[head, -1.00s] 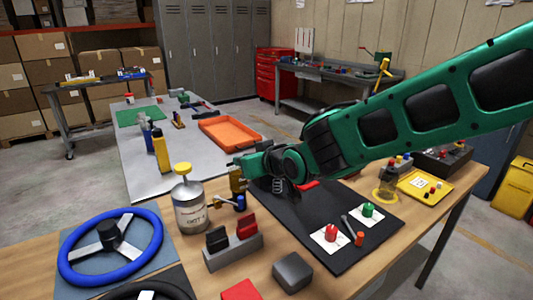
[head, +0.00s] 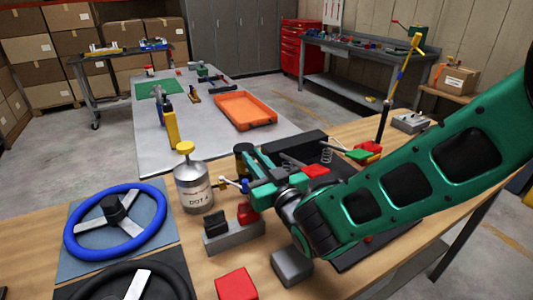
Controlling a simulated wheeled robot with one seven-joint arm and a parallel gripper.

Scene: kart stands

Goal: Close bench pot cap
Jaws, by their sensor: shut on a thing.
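A silver can (head: 194,190) labelled DOT 4 stands upright on the wooden bench, left of centre. A yellow cap (head: 185,147) sits on its pale neck. My gripper (head: 251,169) is at the can's right, apart from it. Its green jaws are shut at a small dark, brass-coloured piece (head: 244,149), which they partly hide; its exact shape is unclear. A small white and blue fitting (head: 235,184) shows between the can and my gripper. I cannot tell which of these is the bench pot.
A grey holder (head: 235,239) with a black and a red block stands in front. A blue steering wheel (head: 75,243), a grey block (head: 292,267) and a red block (head: 236,284) lie nearby. An orange tray (head: 242,110) lies beyond.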

